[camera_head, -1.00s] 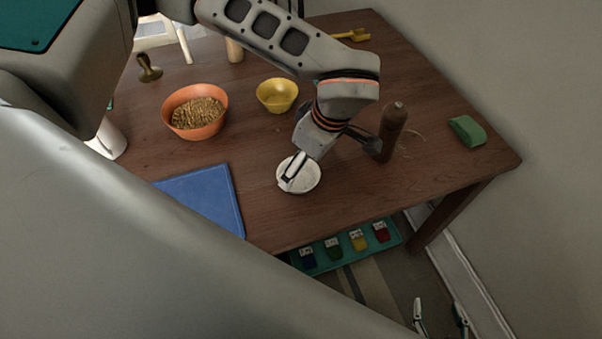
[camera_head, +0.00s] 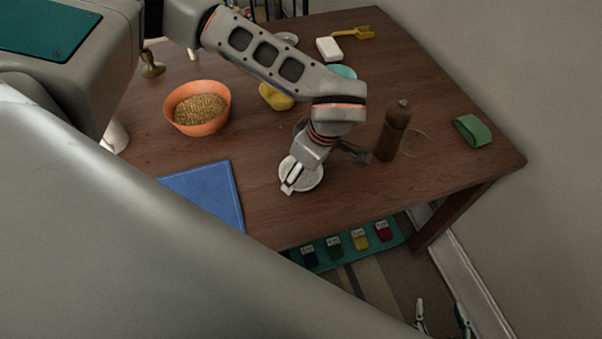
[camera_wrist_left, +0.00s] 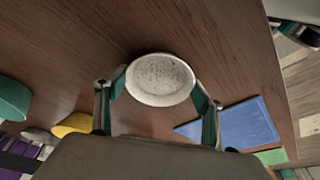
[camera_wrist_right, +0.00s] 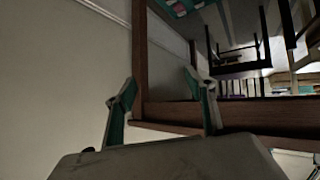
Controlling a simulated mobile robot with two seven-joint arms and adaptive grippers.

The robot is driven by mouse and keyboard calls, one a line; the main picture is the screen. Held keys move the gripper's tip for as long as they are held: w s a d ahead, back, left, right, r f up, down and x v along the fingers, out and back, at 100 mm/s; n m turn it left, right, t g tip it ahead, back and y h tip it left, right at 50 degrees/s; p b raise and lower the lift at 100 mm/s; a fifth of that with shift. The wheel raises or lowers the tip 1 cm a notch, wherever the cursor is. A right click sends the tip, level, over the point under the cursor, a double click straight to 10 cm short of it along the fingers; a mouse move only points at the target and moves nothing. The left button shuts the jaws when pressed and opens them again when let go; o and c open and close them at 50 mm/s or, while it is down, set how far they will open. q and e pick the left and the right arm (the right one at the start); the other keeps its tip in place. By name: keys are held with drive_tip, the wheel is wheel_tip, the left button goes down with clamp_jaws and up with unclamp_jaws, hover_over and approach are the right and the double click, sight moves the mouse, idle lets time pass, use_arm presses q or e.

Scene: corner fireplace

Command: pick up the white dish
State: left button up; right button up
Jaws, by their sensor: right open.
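The white dish (camera_head: 311,178) is a small round, speckled dish on the wooden table near its front edge. It also shows in the left wrist view (camera_wrist_left: 160,82), between the two fingers. My left gripper (camera_head: 290,186) is over the dish, partly covering it in the head view. Its fingers (camera_wrist_left: 160,90) are spread, one at each side of the dish; I cannot tell whether they touch it. My right gripper (camera_head: 441,318) is open and empty, low at the bottom right, away from the table top. Its spread fingers show in the right wrist view (camera_wrist_right: 160,85).
A brown bottle (camera_head: 394,132) stands close right of the left gripper. A blue mat (camera_head: 205,195) lies left of the dish. An orange bowl (camera_head: 199,125) of grain, a yellow bowl (camera_head: 275,99) and a white block (camera_head: 328,49) are farther back. A green sponge (camera_head: 472,130) lies right.

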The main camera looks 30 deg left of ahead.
sight(303, 177)
use_arm(q)
drive_tip(key=shift+r, duration=0.1)
wheel_tip(303, 177, up, 20)
drive_tip(key=p, duration=0.2)
idle(0.7)
